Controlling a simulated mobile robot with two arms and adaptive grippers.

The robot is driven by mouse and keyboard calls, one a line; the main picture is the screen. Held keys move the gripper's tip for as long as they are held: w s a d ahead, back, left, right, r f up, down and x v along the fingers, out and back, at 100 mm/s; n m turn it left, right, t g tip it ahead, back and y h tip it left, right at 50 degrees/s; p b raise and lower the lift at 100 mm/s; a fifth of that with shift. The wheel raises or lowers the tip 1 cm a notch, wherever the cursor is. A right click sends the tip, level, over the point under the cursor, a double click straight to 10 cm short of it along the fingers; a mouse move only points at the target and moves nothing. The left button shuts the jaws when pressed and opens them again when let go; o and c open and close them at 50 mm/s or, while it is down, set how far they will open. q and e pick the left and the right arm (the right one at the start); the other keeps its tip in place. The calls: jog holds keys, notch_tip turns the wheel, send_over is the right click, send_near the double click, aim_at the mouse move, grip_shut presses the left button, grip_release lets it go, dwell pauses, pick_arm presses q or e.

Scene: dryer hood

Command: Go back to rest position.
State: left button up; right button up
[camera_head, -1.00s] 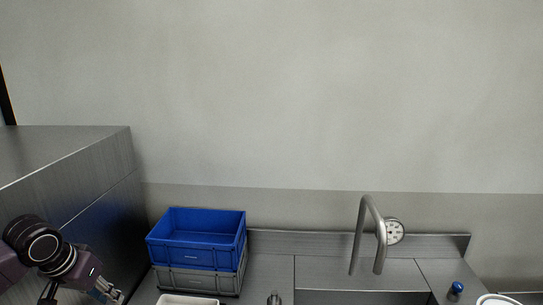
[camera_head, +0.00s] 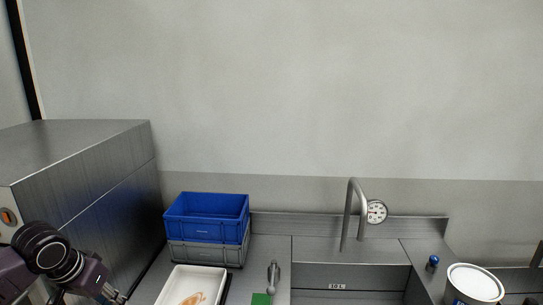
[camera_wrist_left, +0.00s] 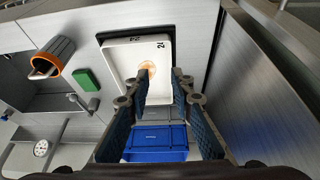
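My left gripper (camera_head: 115,296) is at the lower left of the head view, partly cut off by the bottom edge, left of a white tray (camera_head: 176,286). In the left wrist view the left gripper (camera_wrist_left: 161,74) has its two blue-padded fingers apart, with nothing held between them. The white tray (camera_wrist_left: 117,57) lies beyond the fingertips there, with a small orange-brown item (camera_wrist_left: 148,67) in it. My right gripper is in neither view.
A blue crate (camera_head: 206,231) sits on a grey crate (camera_head: 206,254) beside a large metal cabinet (camera_head: 105,190). A sink with a tap (camera_head: 349,205), a dial (camera_head: 376,212), a green block (camera_head: 261,299) and a white-lidded tub (camera_head: 474,283) are to the right.

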pick_arm(q)
jog(key=s+d+f+m+h, duration=0.1)
jog(key=s+d+f+m, duration=0.1)
jog(key=s+d+f, duration=0.55)
jog(key=s+d+f+m, duration=0.2)
jog(key=s+d+f, duration=0.3)
jog(key=d+f, duration=0.55)
jog(key=s+a+n+g+y, duration=0.15)
jog(key=s+n, duration=0.25)
jog(key=s, duration=1.1)
notch_tip(320, 180, down, 34)
jog(key=s+b, duration=0.2)
jog(key=b, duration=0.5)
jog(key=s+a+f+g+b, duration=0.1)
jog(key=s+f+b, duration=0.2)
jog(key=s+f, duration=0.5)
jog(key=s+a+f+m+g+b, duration=0.1)
jog(key=s+f+b, duration=0.2)
jog(key=s+f, duration=0.6)
notch_tip(320, 180, down, 5)
jog(key=shift+a, duration=0.4)
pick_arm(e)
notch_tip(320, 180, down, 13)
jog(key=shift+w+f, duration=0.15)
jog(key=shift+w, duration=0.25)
